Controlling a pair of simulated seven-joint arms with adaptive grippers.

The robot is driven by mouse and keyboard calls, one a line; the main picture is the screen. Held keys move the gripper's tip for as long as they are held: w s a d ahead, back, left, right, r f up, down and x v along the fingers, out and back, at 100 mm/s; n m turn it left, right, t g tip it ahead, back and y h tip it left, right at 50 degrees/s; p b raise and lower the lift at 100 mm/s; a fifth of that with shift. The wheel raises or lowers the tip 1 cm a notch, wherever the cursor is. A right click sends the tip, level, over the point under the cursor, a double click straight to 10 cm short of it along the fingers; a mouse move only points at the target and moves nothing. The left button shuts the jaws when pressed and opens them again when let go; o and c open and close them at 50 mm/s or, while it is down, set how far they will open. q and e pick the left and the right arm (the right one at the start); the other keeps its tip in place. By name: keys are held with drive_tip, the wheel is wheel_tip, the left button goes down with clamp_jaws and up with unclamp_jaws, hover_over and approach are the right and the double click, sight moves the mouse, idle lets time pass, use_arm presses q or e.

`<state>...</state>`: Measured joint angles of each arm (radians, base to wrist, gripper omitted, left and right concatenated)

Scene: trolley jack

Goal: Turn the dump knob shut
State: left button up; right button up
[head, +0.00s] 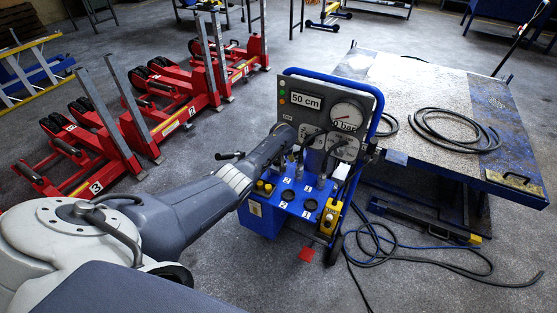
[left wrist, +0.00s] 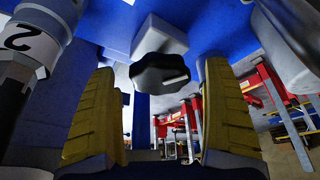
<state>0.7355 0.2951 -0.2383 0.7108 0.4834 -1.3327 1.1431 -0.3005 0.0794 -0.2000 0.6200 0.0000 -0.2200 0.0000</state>
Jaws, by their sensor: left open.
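In the left wrist view a black lobed knob (left wrist: 160,72) sits below a pale block (left wrist: 160,37) on a blue surface. My left gripper (left wrist: 156,84) is open, with one yellow-padded finger on each side of the knob; I see gaps between the pads and the knob. In the head view my left arm reaches to the blue control cart (head: 262,218), which has a gauge panel (head: 312,98) reading 50 cm. There the knob cannot be made out, and my left fingers are hard to tell from the cart's fittings. My right gripper is not in view.
A label with a 2 on a cylindrical fitting (left wrist: 28,45) stands close at the left in the wrist view. Red lifting jacks (head: 150,110) stand left of the cart. A platform table (head: 410,85) with a coiled hose (head: 455,130) is at the right. Hoses (head: 430,262) lie on the floor.

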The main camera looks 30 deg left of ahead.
use_arm(q)
drive_tip(key=c, duration=1.3)
drive_tip(key=shift+o, duration=0.2)
drive_tip(key=shift+s+a+m+t+h, duration=0.1)
drive_tip(key=shift+m+t+h, duration=0.3)
drive_tip(key=shift+m, duration=1.15)
drive_tip(key=shift+m+t+h, duration=0.1)
drive_tip(key=shift+m+h, duration=0.5)
drive_tip(key=shift+m, duration=0.95)
drive_tip(key=o, duration=1.3)
drive_tip(key=shift+c, duration=0.2)
drive_tip(key=shift+r, duration=0.15)
drive_tip(key=v, duration=1.1)
drive_tip(key=shift+s+r, duration=0.25)
drive_tip(key=shift+r, duration=0.05)
